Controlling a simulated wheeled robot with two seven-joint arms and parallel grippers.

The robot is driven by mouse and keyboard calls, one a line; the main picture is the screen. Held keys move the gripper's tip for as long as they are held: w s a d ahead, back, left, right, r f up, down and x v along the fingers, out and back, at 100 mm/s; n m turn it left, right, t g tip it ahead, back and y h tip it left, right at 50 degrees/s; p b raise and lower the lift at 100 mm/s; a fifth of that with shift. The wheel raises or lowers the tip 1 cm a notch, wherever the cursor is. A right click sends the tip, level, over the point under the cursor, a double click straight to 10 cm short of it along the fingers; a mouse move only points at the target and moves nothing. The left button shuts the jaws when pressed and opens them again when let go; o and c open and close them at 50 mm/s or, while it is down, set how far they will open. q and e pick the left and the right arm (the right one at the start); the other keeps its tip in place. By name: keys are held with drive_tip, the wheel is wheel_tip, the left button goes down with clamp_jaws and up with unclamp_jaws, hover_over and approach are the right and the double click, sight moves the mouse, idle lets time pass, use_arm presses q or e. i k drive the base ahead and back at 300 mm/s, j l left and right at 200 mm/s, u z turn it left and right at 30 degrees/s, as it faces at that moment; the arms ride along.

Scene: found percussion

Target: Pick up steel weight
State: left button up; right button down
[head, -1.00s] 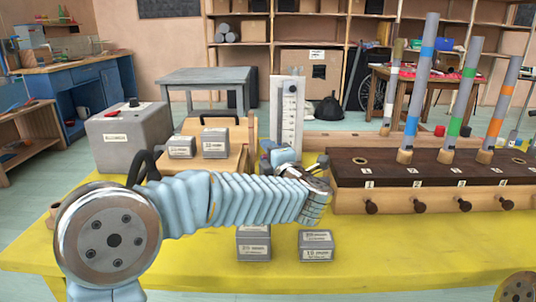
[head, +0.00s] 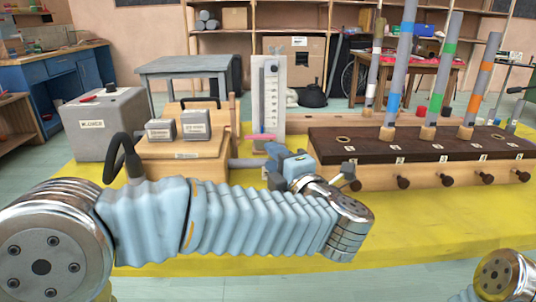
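Two small grey steel weights with white labels, a left one (head: 160,129) and a right one (head: 195,125), sit side by side on a wooden box (head: 183,148) at left centre. My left arm crosses the front of the view. My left gripper (head: 268,166) is beyond its wrist, right of the wooden box and in front of the upright gauge. Its fingers are small and partly hidden, so I cannot tell their opening or whether they hold anything. No weight shows on the visible tabletop; my arm covers part of it. My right gripper is out of view; part of my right arm shows at bottom right.
A grey labelled box (head: 104,125) stands left on the yellow table (head: 430,215). An upright white gauge (head: 269,95) stands behind my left gripper. A dark-topped rack (head: 400,143) with tall banded tubes and front knobs fills the right. The front right tabletop is clear.

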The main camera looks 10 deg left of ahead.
sight(156, 130)
drive_tip(key=k+l, duration=0.8)
drive_tip(key=l, duration=0.1)
